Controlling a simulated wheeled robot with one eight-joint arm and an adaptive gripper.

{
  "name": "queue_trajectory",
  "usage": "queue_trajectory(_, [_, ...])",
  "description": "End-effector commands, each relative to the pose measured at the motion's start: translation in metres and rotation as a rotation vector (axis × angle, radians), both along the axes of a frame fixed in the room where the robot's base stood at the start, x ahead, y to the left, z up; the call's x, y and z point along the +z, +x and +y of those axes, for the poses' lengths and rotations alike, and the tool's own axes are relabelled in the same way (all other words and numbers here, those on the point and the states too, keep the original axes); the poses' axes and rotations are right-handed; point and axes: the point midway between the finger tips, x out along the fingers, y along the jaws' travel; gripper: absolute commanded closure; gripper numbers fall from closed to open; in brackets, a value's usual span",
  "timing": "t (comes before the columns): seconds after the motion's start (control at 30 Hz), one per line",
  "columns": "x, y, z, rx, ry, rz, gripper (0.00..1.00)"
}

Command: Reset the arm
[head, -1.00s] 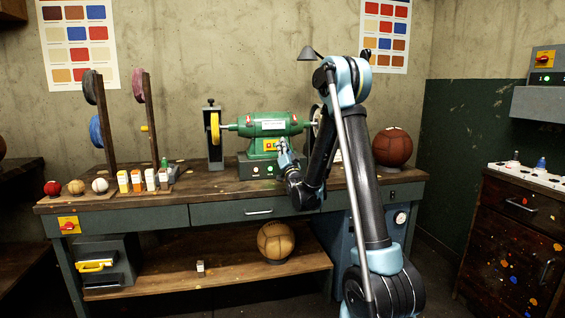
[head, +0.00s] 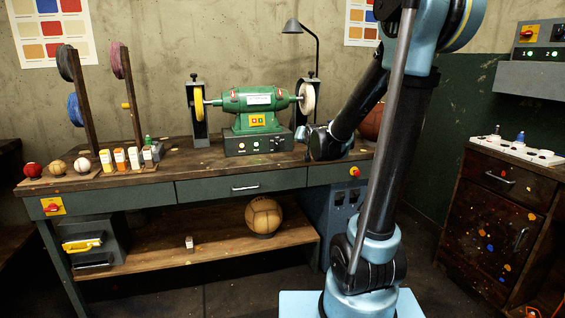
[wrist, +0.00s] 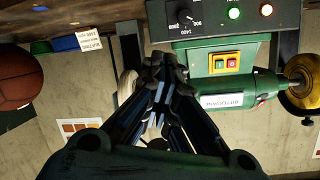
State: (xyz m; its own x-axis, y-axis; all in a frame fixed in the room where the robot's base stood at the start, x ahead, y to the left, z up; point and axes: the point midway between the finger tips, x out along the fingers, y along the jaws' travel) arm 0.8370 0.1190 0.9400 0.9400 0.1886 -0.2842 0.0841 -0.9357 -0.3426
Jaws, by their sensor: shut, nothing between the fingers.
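My arm rises through the right half of the head view, with its elbow at the top edge. My gripper (head: 308,136) hangs over the bench, just right of the green bench grinder (head: 258,112), partly hidden by its own wrist. In the wrist view my gripper (wrist: 163,66) has its dark fingers closed together with nothing between them. The grinder (wrist: 220,95) appears upside down there, beside the fingers. A pale buffing wheel is partly hidden behind the fingers.
A wooden workbench (head: 215,162) carries small balls, paint bottles and upright spool posts at left. A brown ball (head: 371,122) is partly behind my arm; it also shows in the wrist view (wrist: 18,78). A tan ball (head: 263,216) rests on the lower shelf. A cabinet (head: 497,190) stands right.

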Motion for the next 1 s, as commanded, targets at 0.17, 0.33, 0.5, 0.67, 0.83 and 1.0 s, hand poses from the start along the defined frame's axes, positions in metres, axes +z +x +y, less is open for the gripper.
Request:
queue_trajectory(0.17, [-0.022,-0.047,-0.026,-0.011,-0.078,0.142,1.00])
queue_trajectory(0.33, [-0.046,-0.096,-0.048,-0.012,-0.146,0.282,1.00])
queue_trajectory(0.5, [-0.072,-0.150,-0.068,-0.005,-0.209,0.423,1.00])
queue_trajectory(0.67, [-0.096,-0.204,-0.084,0.010,-0.261,0.558,1.00])
queue_trajectory(0.83, [-0.122,-0.264,-0.098,0.033,-0.307,0.701,1.00])
queue_trajectory(1.0, [-0.147,-0.324,-0.109,0.064,-0.344,0.845,1.00])
